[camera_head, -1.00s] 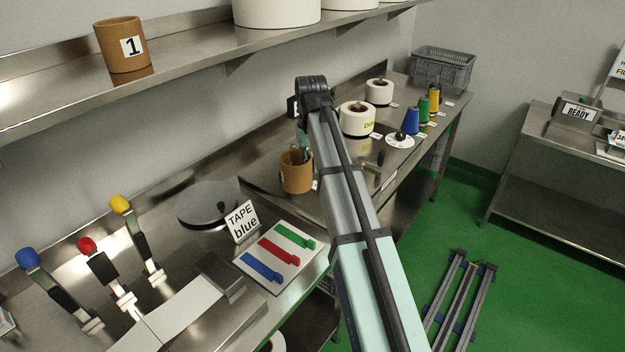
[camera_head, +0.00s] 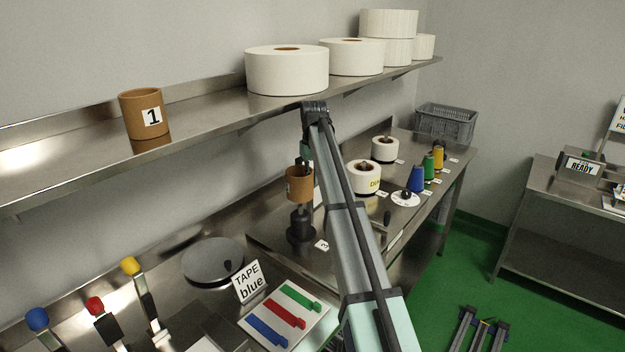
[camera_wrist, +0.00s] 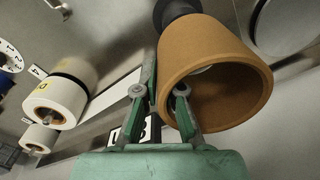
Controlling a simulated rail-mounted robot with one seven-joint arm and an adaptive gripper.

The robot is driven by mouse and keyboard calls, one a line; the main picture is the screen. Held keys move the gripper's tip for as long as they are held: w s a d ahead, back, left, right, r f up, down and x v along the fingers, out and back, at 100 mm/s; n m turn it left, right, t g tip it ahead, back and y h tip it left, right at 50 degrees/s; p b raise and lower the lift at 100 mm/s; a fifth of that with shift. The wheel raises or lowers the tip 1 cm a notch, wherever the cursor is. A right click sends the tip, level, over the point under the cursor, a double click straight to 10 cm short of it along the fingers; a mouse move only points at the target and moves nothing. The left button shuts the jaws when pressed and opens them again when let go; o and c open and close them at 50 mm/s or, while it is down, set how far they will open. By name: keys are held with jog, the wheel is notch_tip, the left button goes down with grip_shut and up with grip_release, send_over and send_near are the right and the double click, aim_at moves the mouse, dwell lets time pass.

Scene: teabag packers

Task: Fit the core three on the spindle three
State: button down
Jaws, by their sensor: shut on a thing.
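Core three, a brown cardboard ring (camera_head: 299,186), is held upright above a dark stepped post, which I take as spindle three (camera_head: 301,226). My gripper (camera_head: 303,168) is shut on the core's wall from above. In the wrist view my gripper (camera_wrist: 162,98) has one finger inside the core (camera_wrist: 225,50) and one outside. The dark post (camera_wrist: 174,12) shows past the core's far end there. In the head view the core's lower rim is close to the post's top. I cannot tell whether they touch. A white number card (camera_head: 321,245) lies beside the post.
White rolls (camera_head: 364,177) and coloured spools (camera_head: 416,179) stand on the bench to the right. A shelf (camera_head: 215,125) with a brown core marked 1 (camera_head: 140,113) and large white rolls (camera_head: 286,72) runs above. The TAPE blue sign (camera_head: 247,283) stands in front left.

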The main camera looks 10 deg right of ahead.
aim_at(312, 192)
jog(key=shift+f+b, duration=0.55)
jog(key=shift+f, duration=2.4)
jog(key=shift+p, duration=0.55)
jog(key=shift+f+b, duration=0.75)
jog(key=shift+f, duration=1.85)
jog(key=c, duration=1.2)
grip_release()
notch_tip(312, 192, up, 12)
jog(key=shift+d+r, duration=0.1)
jog(key=shift+d, duration=0.05)
